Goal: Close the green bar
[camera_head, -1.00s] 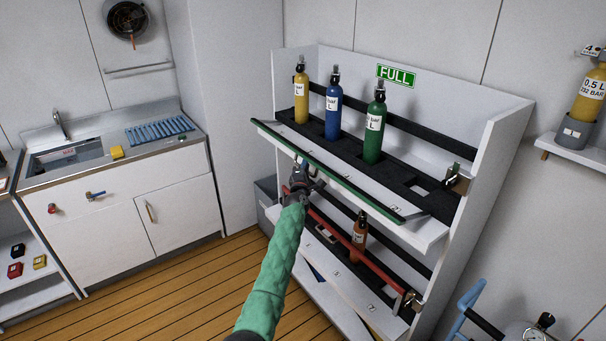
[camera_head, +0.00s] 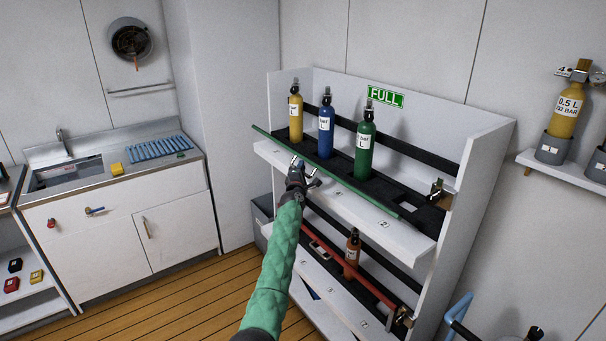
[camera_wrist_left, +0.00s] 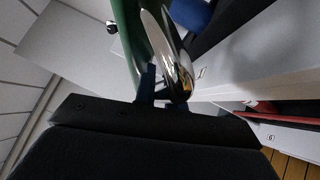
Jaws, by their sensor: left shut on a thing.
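The green bar (camera_head: 350,186) runs slantwise along the front of the upper shelf, in front of yellow (camera_head: 296,118), blue (camera_head: 326,133) and green (camera_head: 366,147) cylinders. My left gripper (camera_head: 303,172) is at the bar's left-middle part and shut on it. In the left wrist view, a shiny curved metal piece (camera_wrist_left: 172,60) and the green bar (camera_wrist_left: 128,32) lie at my fingers; the exact contact is partly hidden. A metal latch (camera_head: 437,190) stands at the shelf's right end, near the bar's right end. My right gripper is out of view.
A lower shelf has a red bar (camera_head: 345,262) and an orange-brown cylinder (camera_head: 352,250). A white rack side wall (camera_head: 475,175) bounds the right. A sink counter (camera_head: 110,190) stands left. Wooden floor (camera_head: 200,300) is open in front.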

